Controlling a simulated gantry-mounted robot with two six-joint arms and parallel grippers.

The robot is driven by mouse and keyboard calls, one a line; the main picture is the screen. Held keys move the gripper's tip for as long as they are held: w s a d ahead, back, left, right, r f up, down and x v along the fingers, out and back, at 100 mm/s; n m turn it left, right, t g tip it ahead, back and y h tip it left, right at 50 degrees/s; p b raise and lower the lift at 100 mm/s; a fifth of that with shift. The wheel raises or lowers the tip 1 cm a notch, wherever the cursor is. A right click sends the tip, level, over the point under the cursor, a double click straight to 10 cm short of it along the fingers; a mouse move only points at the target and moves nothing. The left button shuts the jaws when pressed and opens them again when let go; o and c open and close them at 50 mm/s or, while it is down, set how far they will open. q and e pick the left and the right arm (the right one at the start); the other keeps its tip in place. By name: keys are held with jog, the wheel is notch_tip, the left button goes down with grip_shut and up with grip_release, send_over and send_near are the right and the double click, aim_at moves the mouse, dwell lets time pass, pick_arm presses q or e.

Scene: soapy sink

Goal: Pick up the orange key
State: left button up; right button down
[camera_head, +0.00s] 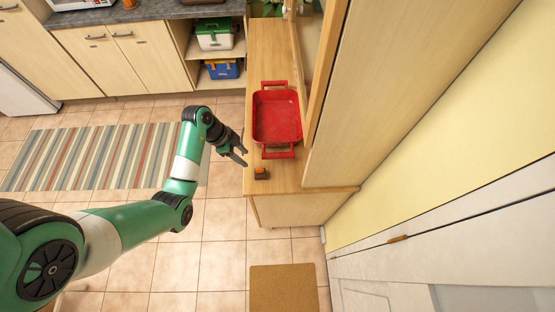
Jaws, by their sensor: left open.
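A small dark object with an orange top (261,173) sits on the near end of the wooden counter, just in front of the red tray. It is too small to tell whether the orange part is the key, and I see no clear key shape elsewhere. My left gripper (243,157) is open and empty. It reaches in from the left by the counter's left edge, a little left of and beyond the small object in the picture. My right gripper is not in view.
The red tray (277,117) with two handles lies on the wooden counter (267,45). A tall wooden panel (390,70) bounds the counter on the right. A striped rug (90,155) and a brown mat (283,290) lie on the open tiled floor.

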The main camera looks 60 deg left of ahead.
pick_arm(q)
jog(key=w, duration=0.1)
send_over(259, 169)
jog(key=s+a, duration=0.2)
notch_tip(259, 169, down, 5)
jog(key=shift+d+x, duration=0.2)
jog(key=shift+x, duration=1.4)
jog(key=shift+d+x, duration=0.2)
jog(key=shift+x, duration=1.35)
jog(key=shift+r, duration=0.1)
grip_shut()
jog(key=shift+w, duration=0.1)
